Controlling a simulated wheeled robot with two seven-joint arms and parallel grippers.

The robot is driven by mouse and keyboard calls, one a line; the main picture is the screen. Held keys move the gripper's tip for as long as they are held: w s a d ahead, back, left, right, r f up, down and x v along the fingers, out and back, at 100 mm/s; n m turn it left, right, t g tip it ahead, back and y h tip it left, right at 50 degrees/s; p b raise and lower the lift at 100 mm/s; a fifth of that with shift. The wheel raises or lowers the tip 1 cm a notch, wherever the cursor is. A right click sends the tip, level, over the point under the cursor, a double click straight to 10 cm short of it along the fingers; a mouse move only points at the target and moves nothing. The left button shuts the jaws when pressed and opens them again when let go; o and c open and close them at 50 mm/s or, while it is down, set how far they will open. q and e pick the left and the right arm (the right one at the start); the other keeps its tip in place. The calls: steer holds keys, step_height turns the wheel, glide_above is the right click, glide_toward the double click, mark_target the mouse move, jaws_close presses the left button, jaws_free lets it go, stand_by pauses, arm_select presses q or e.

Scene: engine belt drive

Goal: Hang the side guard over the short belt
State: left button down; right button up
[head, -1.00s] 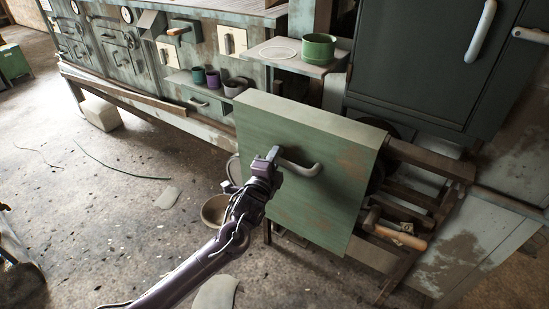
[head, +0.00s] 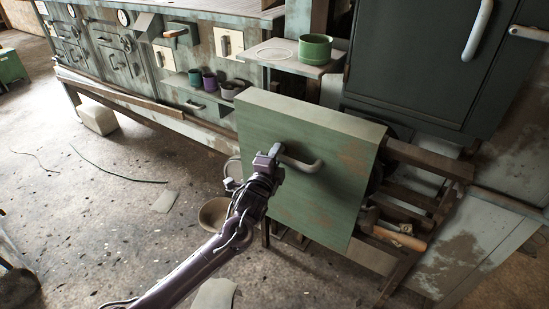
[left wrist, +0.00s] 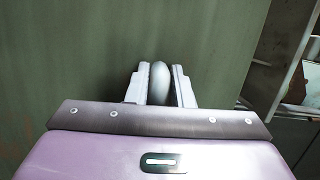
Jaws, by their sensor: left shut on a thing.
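The side guard (head: 305,195) is a worn green panel with a flat top edge and a pale handle (head: 308,166). It stands upright in front of the belt drive and hides most of it, including the short belt. My left gripper (head: 273,157) is shut on the guard's handle. In the left wrist view the handle (left wrist: 159,82) sits between the two fingers, with the green panel (left wrist: 70,60) filling the background. Whether the guard is seated on anything behind it is hidden. My right gripper is not in view.
A wooden-handled hammer (head: 400,238) lies on the dark frame right of the guard. A green pot (head: 315,48) and a pale ring (head: 272,52) are on the shelf behind. A bowl (head: 213,215) is under the guard's left side. The floor at left is mostly clear.

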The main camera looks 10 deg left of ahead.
arm_select(q)
steer(key=shift+w+d+r+b, duration=0.25)
steer(key=shift+w+b, duration=0.1)
steer(key=shift+w, duration=0.25)
steer(key=shift+w+d+r+b, duration=0.2)
steer(key=shift+w+b, duration=0.1)
steer(key=shift+w, duration=0.3)
steer(key=shift+s+a+f+b, duration=0.2)
steer(key=shift+f+b, duration=0.35)
steer(key=shift+f, duration=0.2)
stand_by(0.3)
steer(key=shift+a+f, duration=0.1)
steer(key=shift+f, duration=0.1)
